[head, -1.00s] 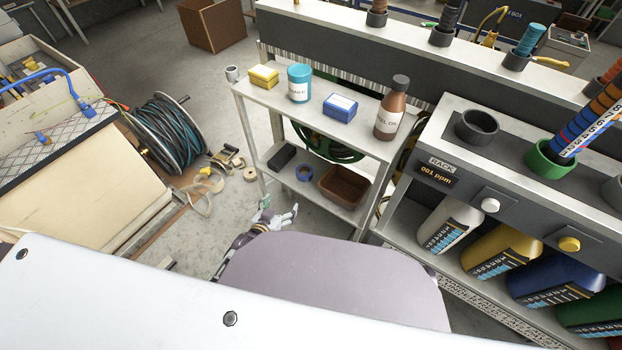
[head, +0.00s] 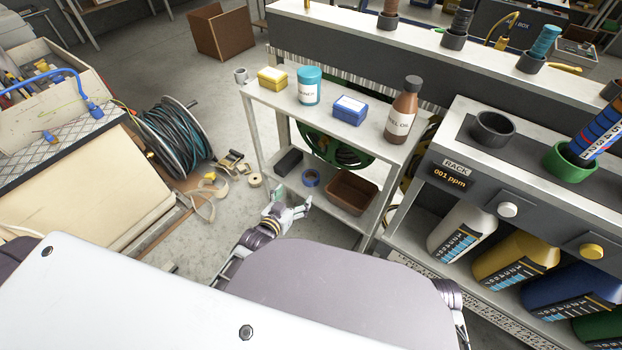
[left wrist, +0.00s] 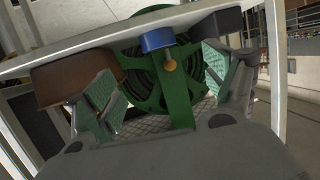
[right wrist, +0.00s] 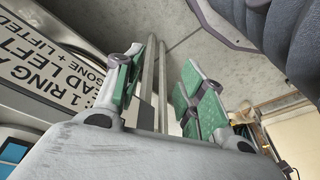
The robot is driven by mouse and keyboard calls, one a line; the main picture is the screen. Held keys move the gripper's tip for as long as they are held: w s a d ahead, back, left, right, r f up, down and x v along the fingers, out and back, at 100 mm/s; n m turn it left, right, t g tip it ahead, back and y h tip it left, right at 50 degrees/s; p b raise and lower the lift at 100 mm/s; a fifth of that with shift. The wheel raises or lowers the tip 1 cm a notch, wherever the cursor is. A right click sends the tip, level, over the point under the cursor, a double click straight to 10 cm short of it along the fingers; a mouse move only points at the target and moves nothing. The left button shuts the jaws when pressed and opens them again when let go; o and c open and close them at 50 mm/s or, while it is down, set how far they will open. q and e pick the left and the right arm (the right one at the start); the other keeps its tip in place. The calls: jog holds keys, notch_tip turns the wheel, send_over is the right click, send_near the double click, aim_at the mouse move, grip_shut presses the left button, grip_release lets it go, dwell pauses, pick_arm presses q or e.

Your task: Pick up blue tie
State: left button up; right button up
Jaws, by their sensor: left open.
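My left gripper (head: 293,202) is open and empty, just in front of the lower shelf and apart from the tie. Its green-padded fingers (left wrist: 158,82) stand wide apart in the left wrist view. My right gripper (right wrist: 163,87) is open and empty in the right wrist view; its fingers are hidden in the head view.
The black box (head: 289,162) and brown bin (head: 352,192) flank the tie. The upper shelf holds a yellow box (head: 272,79), a teal jar (head: 309,86), a blue box (head: 350,111) and a brown bottle (head: 402,112). A bottle rack (head: 468,150) stands at right.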

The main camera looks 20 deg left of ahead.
aim_at(309, 177)
pick_arm(q)
jog(key=b+x, duration=0.2)
jog(key=x, duration=0.5)
jog(key=shift+w+d+f, duration=0.1)
jog(key=shift+w+f, duration=0.05)
jog(key=shift+w, duration=0.2)
pick_arm(e)
jog(key=r, duration=0.3)
jog(key=shift+a+r+t, duration=0.1)
jog(key=shift+a+t, duration=0.2)
jog(key=shift+w, duration=0.1)
